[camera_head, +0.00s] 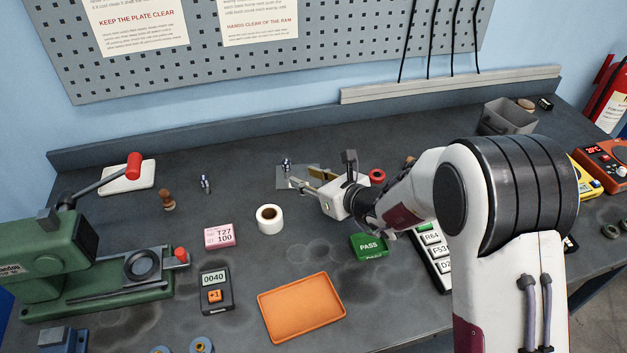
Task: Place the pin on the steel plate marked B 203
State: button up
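A small metallic pin-like piece (287,164) stands upright on a grey steel plate (282,184) at the back middle of the bench. A similar small metallic piece (205,183) stands on the bare bench to the left. No B 203 marking is readable on the plate. My gripper (300,177) reaches in from the right, low over the plate's right part. Its fingers look spread, with nothing seen between them. The tips lie close to the piece on the plate, and I cannot tell whether they touch it. The gripper hides part of the plate.
A green press (50,265) is at left, an orange tray (301,308) in front, and a green PASS block (369,247) below my arm. Bare bench lies between the pieces.

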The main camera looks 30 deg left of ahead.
jog(key=shift+v, duration=1.15)
jog(key=shift+s+d+r, duration=0.1)
jog(key=shift+d+r, duration=0.05)
jog(key=shift+r, duration=0.35)
jog(key=s+d+r+n+g+h, duration=0.1)
jog(key=s+d+r+n+g, duration=0.1)
jog(key=s+d+r+n, duration=0.4)
jog(key=s+d+r+n+g, duration=0.1)
jog(key=s+d+r+n, duration=0.45)
jog(key=d+r, duration=0.3)
jog(key=s+d+n+t+h, duration=0.1)
jog(key=s+d+n+h, duration=0.2)
jog(key=d, duration=0.8)
jog(key=s+d+n+t+h, duration=0.1)
jog(key=s+d+n+h, duration=0.3)
jog(key=d, duration=0.8)
jog(key=s+d+n+t+h, duration=0.1)
jog(key=s+d+n+h, duration=0.2)
jog(key=s+d, duration=0.4)
jog(key=d+h, duration=0.1)
jog(key=d, duration=0.3)
jog(key=shift+d+n+t, duration=0.3)
jog(key=shift+d+n, duration=0.05)
jog(key=shift+d, duration=0.05)
